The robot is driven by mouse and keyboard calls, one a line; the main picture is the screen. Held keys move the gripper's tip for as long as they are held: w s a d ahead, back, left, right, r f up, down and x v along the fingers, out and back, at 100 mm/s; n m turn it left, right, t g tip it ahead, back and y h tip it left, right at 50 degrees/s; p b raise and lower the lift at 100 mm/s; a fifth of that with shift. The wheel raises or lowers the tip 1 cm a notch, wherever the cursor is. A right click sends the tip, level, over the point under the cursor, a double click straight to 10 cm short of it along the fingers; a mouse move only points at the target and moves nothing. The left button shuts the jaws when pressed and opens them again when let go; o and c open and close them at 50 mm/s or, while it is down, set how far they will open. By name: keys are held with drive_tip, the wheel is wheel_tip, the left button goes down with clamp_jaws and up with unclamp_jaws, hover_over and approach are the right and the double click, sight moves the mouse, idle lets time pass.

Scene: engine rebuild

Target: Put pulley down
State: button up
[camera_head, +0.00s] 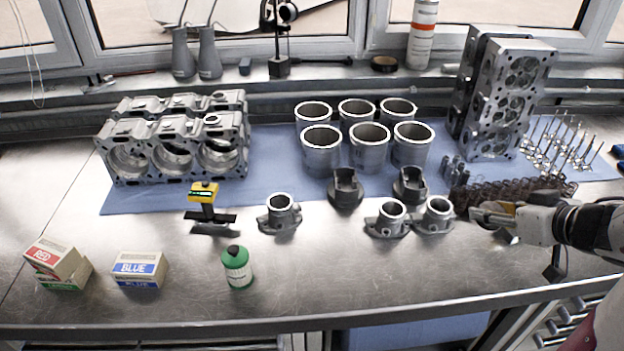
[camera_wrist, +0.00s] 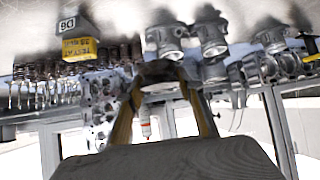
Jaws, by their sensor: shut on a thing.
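My gripper (camera_head: 488,213) is at the right of the bench, low over the metal top, pointing left beside the row of grey flanged housings. In the wrist view my gripper (camera_wrist: 163,86) has its two fingers apart, with a dark, rounded metal piece (camera_wrist: 160,69) between the tips. This piece seems to be the pulley; its shape is partly hidden, and in the head view I cannot make it out clearly. The nearest flanged housing (camera_head: 437,214) stands just left of my gripper, next to a second one (camera_head: 390,217).
A row of springs (camera_head: 510,193) and upright valves (camera_head: 555,145) lie behind my gripper. Pistons (camera_head: 346,188), cylinder liners (camera_head: 369,147) and a cylinder head (camera_head: 497,100) stand on the blue mat (camera_head: 270,150). The bench's front middle is clear, right of the green bottle (camera_head: 236,267).

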wheel_tip(320, 180, up, 2)
drive_tip(key=shift+r, duration=0.2)
drive_tip(key=shift+w+a+r, duration=0.1)
drive_tip(key=shift+w, duration=0.2)
drive_tip(key=w+a+r+n+g+y, duration=0.1)
drive_tip(key=w+a+n+y, duration=0.1)
drive_tip(key=w+a, duration=0.65)
drive_tip(key=w+a+n+g+y, duration=0.1)
drive_tip(key=w+a+n+y, duration=0.15)
drive_tip(key=w+a, duration=0.65)
drive_tip(key=w+a+f+n+g+y, duration=0.1)
drive_tip(key=w+a, duration=0.4)
drive_tip(key=a, duration=0.4)
drive_tip(key=w+a+n+g, duration=0.15)
drive_tip(key=w+a, duration=0.25)
drive_tip(key=a, duration=0.5)
drive_tip(key=w+a+f+n+y, duration=0.1)
drive_tip(key=w+a+n, duration=0.1)
drive_tip(key=w+a, duration=0.45)
drive_tip(key=shift+s+a+f, duration=0.3)
drive_tip(key=shift+f, duration=0.4)
drive_tip(key=shift+s+a+f, duration=0.25)
drive_tip(key=shift+a+f, duration=0.05)
drive_tip(key=shift+f, duration=0.35)
drive_tip(key=shift+s+a+f, duration=0.3)
drive_tip(key=shift+f, duration=0.4)
drive_tip(key=shift+f, duration=3.15)
